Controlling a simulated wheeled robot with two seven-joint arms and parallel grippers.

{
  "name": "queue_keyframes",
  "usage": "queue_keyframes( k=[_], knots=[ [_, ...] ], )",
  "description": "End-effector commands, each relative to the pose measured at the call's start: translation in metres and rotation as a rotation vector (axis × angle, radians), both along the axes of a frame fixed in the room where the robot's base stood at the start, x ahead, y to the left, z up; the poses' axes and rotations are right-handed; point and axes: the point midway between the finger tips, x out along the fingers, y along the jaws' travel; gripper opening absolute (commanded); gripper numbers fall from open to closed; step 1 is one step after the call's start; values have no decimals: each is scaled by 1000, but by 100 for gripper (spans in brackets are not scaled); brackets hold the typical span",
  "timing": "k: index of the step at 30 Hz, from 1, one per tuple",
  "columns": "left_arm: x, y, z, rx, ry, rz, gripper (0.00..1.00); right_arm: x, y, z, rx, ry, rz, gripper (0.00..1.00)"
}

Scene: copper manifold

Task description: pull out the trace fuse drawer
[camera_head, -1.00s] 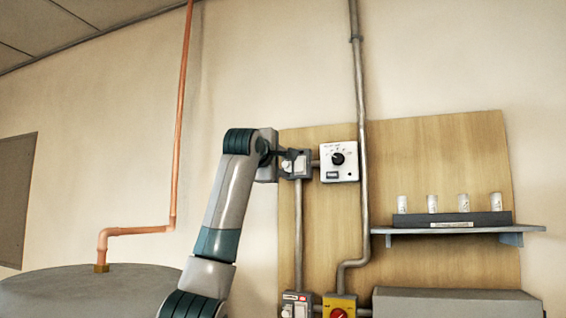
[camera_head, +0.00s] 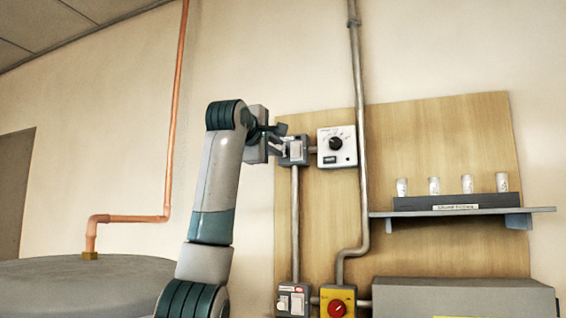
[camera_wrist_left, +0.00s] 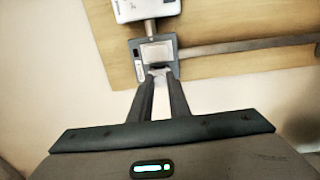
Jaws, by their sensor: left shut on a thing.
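A small grey box with a pale front (camera_head: 297,150) is mounted on the wooden board, left of a white dial unit. It also shows in the wrist view (camera_wrist_left: 155,52). My left gripper (camera_head: 279,138) is at the left side of this box. In the wrist view its fingers (camera_wrist_left: 159,76) close together at the box's near edge, shut on a small pale part there, which I take for the fuse drawer. The fingers hide most of that part, so how far it stands out is hard to tell. My right gripper is not in view.
The white dial unit (camera_head: 337,146) sits close to the right of the box. A grey conduit (camera_head: 360,120) runs down the board. A shelf (camera_head: 470,212) holds several white cylinders. A yellow switch box (camera_head: 338,302) is below.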

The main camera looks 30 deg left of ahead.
Motion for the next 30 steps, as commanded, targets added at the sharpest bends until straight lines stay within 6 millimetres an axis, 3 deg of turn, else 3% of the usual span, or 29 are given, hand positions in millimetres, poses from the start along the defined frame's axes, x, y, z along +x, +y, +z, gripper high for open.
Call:
queue_keyframes(
  k=[1,6,14,15,17,30],
  knots=[
    [-6,-2,-4,0,0,-2,0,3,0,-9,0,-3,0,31],
    [-14,-2,-4,1,6,-2,0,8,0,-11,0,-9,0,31],
    [-13,-3,-5,-1,11,-3,0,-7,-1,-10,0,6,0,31],
    [-13,-3,-5,-1,11,-3,26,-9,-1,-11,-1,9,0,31],
    [-13,-3,-5,0,10,-3,36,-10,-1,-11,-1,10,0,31],
    [-19,-3,-4,0,4,-2,36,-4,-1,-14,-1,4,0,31]
  ],
)
